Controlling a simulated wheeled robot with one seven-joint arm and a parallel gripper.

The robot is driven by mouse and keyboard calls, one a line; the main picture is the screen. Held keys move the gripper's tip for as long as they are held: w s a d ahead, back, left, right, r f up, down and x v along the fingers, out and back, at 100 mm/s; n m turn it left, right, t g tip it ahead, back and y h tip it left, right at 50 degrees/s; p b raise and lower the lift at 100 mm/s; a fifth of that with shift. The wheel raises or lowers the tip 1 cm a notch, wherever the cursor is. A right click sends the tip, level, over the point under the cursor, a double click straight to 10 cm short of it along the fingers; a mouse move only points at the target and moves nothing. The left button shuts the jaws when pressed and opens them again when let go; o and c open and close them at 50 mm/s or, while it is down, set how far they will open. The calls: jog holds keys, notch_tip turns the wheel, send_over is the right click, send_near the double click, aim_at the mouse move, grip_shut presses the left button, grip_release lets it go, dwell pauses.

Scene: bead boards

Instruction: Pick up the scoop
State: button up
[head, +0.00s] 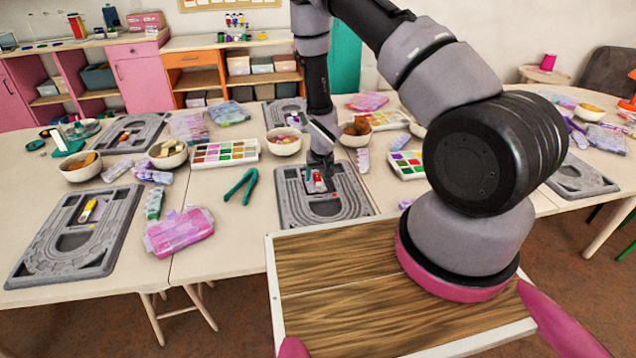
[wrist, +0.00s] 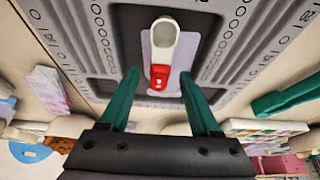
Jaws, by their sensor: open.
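The scoop (wrist: 161,52) has a pale rounded end and a red handle. It lies in the recess of a grey bead board (wrist: 75,45), on a pale lilac patch. In the head view its red part (head: 318,182) shows just below my gripper (head: 319,166), which partly covers that board (head: 330,208). My gripper is open and empty. In the wrist view its two teal fingers (wrist: 160,76) stand apart, one on each side of the red handle's line. The height of the fingertips above the scoop is hard to tell.
Another grey board (head: 45,256) at left holds a yellow-and-white tool (head: 88,210). Green pliers (head: 241,186), a pink bead bag (head: 178,233), bead trays (head: 225,152) and bowls (head: 284,141) stand around the board. My wooden deck lies in front of the table.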

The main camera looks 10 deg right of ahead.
jog(key=shift+f, duration=0.2)
grip_shut()
jog(key=shift+w+r, duration=0.1)
